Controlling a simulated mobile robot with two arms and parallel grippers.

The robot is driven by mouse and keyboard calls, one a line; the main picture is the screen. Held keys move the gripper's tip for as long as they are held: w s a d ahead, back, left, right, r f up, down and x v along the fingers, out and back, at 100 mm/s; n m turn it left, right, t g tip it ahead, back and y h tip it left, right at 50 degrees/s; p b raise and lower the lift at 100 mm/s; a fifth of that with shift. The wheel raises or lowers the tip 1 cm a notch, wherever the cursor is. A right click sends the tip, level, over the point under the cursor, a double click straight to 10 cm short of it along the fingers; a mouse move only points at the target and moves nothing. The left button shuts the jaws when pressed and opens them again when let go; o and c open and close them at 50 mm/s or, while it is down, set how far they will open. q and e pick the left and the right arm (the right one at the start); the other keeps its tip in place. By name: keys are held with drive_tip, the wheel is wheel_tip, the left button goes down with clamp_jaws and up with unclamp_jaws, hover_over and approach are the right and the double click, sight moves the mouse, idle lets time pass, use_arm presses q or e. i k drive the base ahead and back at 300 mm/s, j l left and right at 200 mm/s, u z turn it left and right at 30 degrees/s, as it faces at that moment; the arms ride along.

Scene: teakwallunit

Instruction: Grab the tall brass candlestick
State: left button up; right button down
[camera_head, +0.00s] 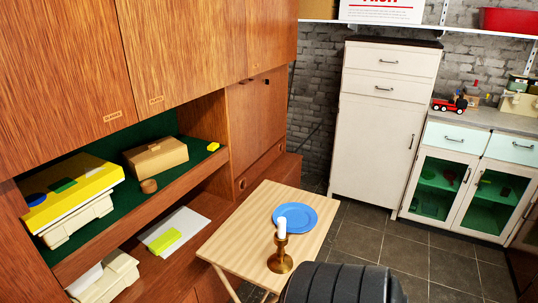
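The tall brass candlestick (280,262) stands upright on a small light wooden table (240,240), close to the table's front right edge. A white candle (282,227) is in its top. A blue plate (297,217) lies just behind it on the same table, and the candle overlaps the plate in the picture. Neither of my grippers is in view, and nothing touches the candlestick that I can see.
A black ribbed rounded shape (340,285) fills the bottom middle, close to the candlestick's right. A teak wall unit (200,40) with loaded shelves borders the table's left. A white cabinet (380,130) stands behind. Tiled floor (440,265) at right looks clear.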

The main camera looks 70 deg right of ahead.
sight(280, 262)
drive_tip(key=z, duration=2.25)
